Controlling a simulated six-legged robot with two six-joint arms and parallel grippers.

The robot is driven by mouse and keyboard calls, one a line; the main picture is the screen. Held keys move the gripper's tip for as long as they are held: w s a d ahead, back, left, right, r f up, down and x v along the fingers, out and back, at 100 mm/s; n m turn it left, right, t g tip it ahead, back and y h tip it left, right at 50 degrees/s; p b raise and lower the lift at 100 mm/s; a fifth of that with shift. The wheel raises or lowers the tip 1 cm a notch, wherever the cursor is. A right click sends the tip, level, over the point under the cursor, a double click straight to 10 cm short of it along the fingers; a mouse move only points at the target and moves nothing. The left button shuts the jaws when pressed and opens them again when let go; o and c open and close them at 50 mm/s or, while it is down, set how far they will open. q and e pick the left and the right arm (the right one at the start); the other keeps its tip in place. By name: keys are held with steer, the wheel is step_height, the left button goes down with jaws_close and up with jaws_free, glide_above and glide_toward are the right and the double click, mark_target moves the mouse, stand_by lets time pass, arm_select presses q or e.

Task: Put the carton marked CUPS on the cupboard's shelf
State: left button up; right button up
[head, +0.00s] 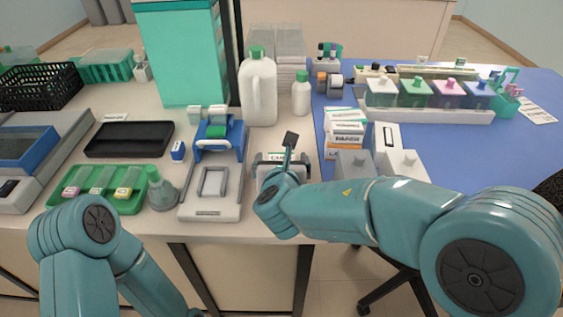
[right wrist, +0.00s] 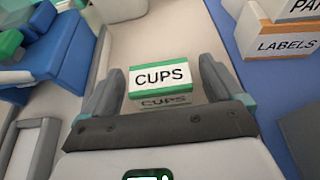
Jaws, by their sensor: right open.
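In the head view the carton (head: 283,156) is partly hidden behind my right wrist. My right gripper (head: 282,162) is open, with one finger on each side of the carton. In the right wrist view the gripper (right wrist: 159,90) shows both fingers beside the carton's ends; I cannot tell if they touch it. A tall teal cabinet (head: 182,55) at the back may be the cupboard; no shelf shows. My left gripper is out of view.
White cartons with orange edges, one marked LABELS (right wrist: 288,45), stand to the right on the blue mat (head: 440,150). A blue-and-white device (head: 218,140) and a balance-like tray (head: 212,190) stand to the left. A large white jug (head: 259,92) stands behind the carton.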

steer(key=shift+w, duration=0.2)
steer(key=shift+s, duration=0.1)
steer(key=c, duration=1)
steer(key=shift+c, duration=0.2)
